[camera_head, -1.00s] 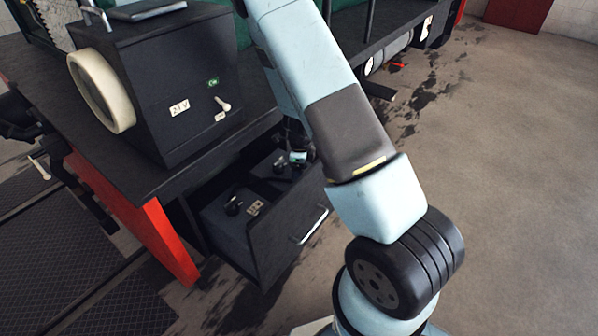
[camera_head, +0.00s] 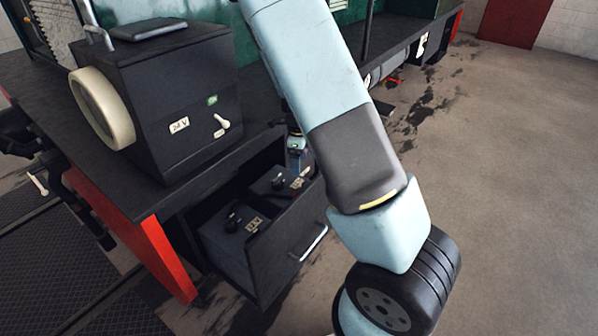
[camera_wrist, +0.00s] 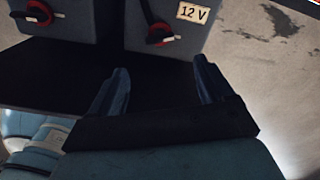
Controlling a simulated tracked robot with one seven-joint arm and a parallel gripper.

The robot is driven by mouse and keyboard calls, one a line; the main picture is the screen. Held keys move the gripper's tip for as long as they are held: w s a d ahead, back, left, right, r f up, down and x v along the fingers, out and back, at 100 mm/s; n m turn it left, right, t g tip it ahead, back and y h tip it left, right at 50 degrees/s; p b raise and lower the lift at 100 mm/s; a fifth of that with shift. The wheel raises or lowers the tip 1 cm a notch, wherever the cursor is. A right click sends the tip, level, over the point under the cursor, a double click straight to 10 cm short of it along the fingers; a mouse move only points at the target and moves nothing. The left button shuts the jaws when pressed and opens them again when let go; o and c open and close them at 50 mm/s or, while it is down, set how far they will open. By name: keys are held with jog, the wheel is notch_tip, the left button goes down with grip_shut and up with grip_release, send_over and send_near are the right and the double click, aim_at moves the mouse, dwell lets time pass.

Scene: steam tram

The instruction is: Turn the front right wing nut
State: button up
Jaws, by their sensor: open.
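Two dark battery boxes stand in the open drawer, the near one (camera_head: 228,249) and the far one (camera_head: 270,184). Black terminal fittings show on their tops. In the wrist view, one wing nut (camera_wrist: 158,33) with a red ring and pale tip sits on the right box, left of its "12 V" label (camera_wrist: 193,13). A similar wing nut (camera_wrist: 38,14) sits on the left box. I cannot tell which is the front right one. My gripper (camera_wrist: 157,86) is open and empty, its fingers apart from both nuts. In the head view its end is partly hidden behind my arm.
The drawer (camera_head: 285,262) hangs open with a metal handle (camera_head: 309,244). A black cabinet (camera_head: 170,80) with a "24 V" label, a small lever (camera_head: 221,121) and a cream wheel (camera_head: 102,108) stands above it. Floor is clear to the right.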

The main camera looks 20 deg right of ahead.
aim_at(299, 188)
jog(key=shift+r, duration=0.8)
jog(key=shift+n, duration=0.3)
jog(key=c, duration=0.3)
jog(key=n, duration=0.5)
jog(key=shift+s+d+f, duration=0.1)
jog(key=shift+s, duration=0.05)
jog(key=c, duration=0.4)
jog(key=n, duration=0.6)
jog(key=shift+c, duration=0.4)
notch_tip(299, 188, down, 14)
jog(key=n, duration=0.6)
jog(key=shift+r, duration=0.25)
grip_shut()
